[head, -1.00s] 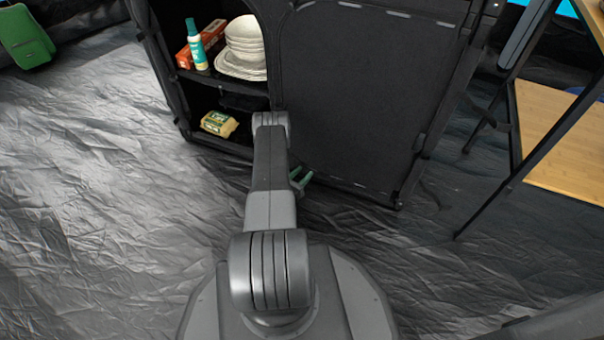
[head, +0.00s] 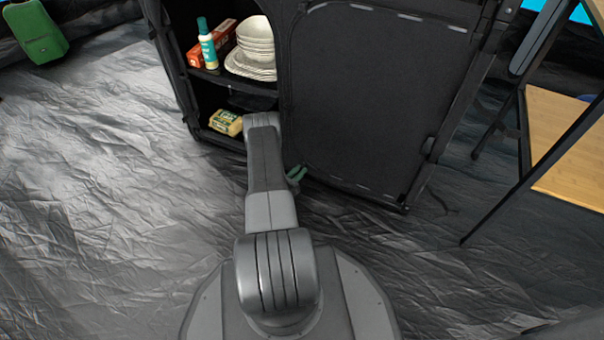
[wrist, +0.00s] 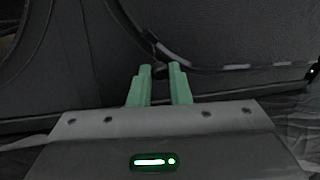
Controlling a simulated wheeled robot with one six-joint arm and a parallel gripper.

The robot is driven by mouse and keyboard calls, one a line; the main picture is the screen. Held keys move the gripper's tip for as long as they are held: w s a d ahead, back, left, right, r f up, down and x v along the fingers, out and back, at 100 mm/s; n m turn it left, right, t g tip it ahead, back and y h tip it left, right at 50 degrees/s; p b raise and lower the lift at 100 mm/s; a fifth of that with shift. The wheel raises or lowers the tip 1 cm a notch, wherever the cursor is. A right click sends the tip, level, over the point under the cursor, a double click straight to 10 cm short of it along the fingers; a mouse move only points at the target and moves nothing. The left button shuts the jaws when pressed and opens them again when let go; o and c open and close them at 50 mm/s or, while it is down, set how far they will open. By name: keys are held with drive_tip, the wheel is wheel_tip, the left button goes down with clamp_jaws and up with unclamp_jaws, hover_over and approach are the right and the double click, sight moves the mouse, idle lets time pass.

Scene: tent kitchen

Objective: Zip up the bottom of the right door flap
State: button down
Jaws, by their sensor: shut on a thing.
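The right door flap (head: 375,100) of the black fabric cabinet hangs closed across the right compartment, with pale dashes along its edges. In the wrist view the flap (wrist: 235,35) fills the upper right, and its curved lower left corner comes down near my fingertips. My gripper (wrist: 160,70) has green fingers close together at that corner, shut on a small dark zip pull (wrist: 160,73) that is mostly hidden between the tips. In the head view my gripper (head: 296,174) is low at the flap's bottom left, partly hidden by my arm.
A wooden table (head: 565,145) with dark legs stands right. A green case (head: 35,32) is far left. Wrinkled floor is clear at left.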

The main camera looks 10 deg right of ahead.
drive_tip(key=shift+w+a, duration=0.1)
drive_tip(key=c, duration=1.3)
unclamp_jaws()
drive_tip(key=shift+a, duration=0.1)
drive_tip(key=p+v, duration=0.3)
drive_tip(key=v, duration=1)
drive_tip(key=shift+s+a+p, duration=0.2)
drive_tip(key=shift+s+p, duration=0.1)
drive_tip(key=b+x, duration=0.3)
drive_tip(key=x, duration=1)
drive_tip(key=shift+w+d+b, duration=0.3)
